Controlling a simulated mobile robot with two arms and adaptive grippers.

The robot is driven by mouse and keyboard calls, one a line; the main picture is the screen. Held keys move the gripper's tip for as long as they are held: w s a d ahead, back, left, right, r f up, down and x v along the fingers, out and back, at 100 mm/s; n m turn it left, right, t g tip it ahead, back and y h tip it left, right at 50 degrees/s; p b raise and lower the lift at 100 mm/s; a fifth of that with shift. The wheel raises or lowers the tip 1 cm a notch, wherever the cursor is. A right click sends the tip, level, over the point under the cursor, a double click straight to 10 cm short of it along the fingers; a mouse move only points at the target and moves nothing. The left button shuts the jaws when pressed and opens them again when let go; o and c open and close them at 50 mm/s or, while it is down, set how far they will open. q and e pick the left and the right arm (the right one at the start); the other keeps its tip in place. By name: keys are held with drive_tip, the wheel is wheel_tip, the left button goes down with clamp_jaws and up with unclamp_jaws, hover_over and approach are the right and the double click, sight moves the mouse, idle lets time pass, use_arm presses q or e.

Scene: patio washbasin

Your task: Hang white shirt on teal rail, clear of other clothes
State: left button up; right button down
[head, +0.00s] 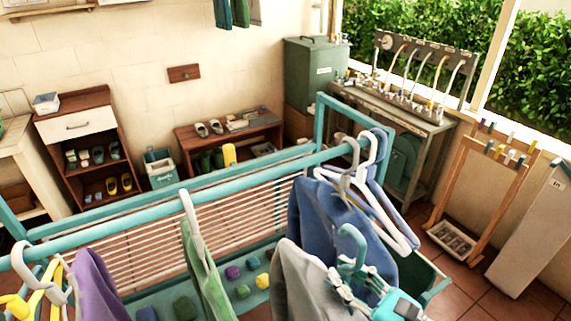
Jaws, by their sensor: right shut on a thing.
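The teal rail (170,188) runs from the lower left up to a teal post at the centre right. A pale grey-white shirt (303,285), which looks like the white shirt, hangs on a teal hanger (350,238) in front of the rail. The hanger's hook is below and apart from the rail. My right gripper (350,278) is shut on this hanger near its neck; the exact contact is partly hidden. The shirt overlaps a blue garment (325,215) in the picture. My left gripper is not in view.
A green garment (205,270) hangs mid-rail, with clear rail on both sides. A purple garment (97,285) and yellow and white hangers (45,280) crowd the left end. Blue clothes and a white hanger (385,205) crowd the right end. A slatted rack (150,250) stands behind.

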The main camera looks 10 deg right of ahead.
drive_tip(key=shift+r, duration=2.45)
drive_tip(key=shift+w, duration=0.1)
drive_tip(key=shift+w+a, duration=0.2)
drive_tip(key=shift+w, duration=0.3)
drive_tip(key=w+d+x, duration=0.1)
drive_tip(key=d+x, duration=0.1)
drive_tip(key=x, duration=1.2)
drive_tip(key=shift+w+f, duration=0.4)
drive_tip(key=shift+f, duration=0.1)
drive_tip(key=shift+w+a, duration=0.1)
drive_tip(key=shift+w+d+x, duration=0.15)
drive_tip(key=shift+d+x, duration=0.05)
drive_tip(key=shift+x, duration=0.85)
drive_tip(key=shift+w+d+x, duration=0.1)
drive_tip(key=shift+d+x, duration=0.1)
drive_tip(key=shift+x, duration=0.85)
drive_tip(key=shift+f, duration=0.2)
